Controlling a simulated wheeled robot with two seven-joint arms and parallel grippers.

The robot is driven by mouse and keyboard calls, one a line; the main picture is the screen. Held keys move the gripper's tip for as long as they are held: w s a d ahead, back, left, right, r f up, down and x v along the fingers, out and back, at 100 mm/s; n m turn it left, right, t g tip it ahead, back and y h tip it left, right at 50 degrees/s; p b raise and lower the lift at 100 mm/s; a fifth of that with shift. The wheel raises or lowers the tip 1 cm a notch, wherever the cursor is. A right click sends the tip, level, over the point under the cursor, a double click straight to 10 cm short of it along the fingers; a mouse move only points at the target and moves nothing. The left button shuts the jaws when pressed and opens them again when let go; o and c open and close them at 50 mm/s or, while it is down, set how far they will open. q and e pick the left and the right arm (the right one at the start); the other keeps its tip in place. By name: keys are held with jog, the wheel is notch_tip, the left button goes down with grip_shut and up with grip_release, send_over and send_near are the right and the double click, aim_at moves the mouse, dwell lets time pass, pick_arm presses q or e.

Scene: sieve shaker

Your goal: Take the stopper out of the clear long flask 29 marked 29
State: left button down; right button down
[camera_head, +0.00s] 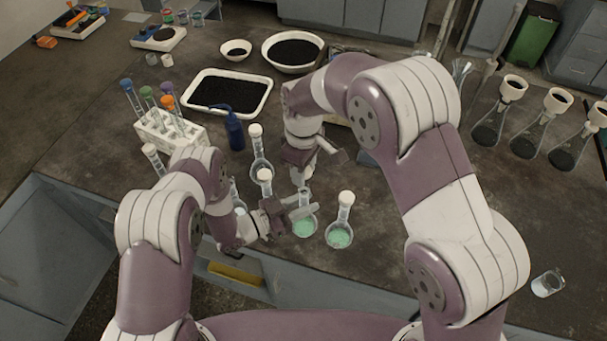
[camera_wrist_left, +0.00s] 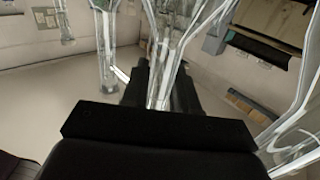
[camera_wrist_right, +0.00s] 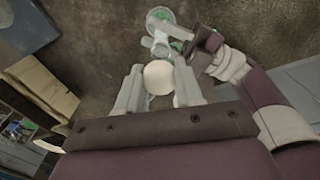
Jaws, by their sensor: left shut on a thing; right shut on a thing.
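A clear long-necked flask (camera_head: 304,228) with pale green liquid stands near the table's front edge. Its number cannot be read. My left gripper (camera_head: 298,211) is shut on its neck from the left, and the glass neck (camera_wrist_left: 160,85) shows between the dark fingers in the left wrist view. My right gripper (camera_head: 302,176) is directly above, shut on a white stopper (camera_wrist_right: 158,77), which shows between the pale fingers in the right wrist view.
A stoppered flask with green liquid (camera_head: 340,237) stands close on the right. Other stoppered flasks (camera_head: 259,165) stand behind and left. A blue bottle (camera_head: 235,132), a tube rack (camera_head: 170,130) and a black-filled tray (camera_head: 228,92) lie farther back.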

jog(key=shift+r, duration=0.65)
pick_arm(q)
jog(key=c, duration=0.8)
grip_release()
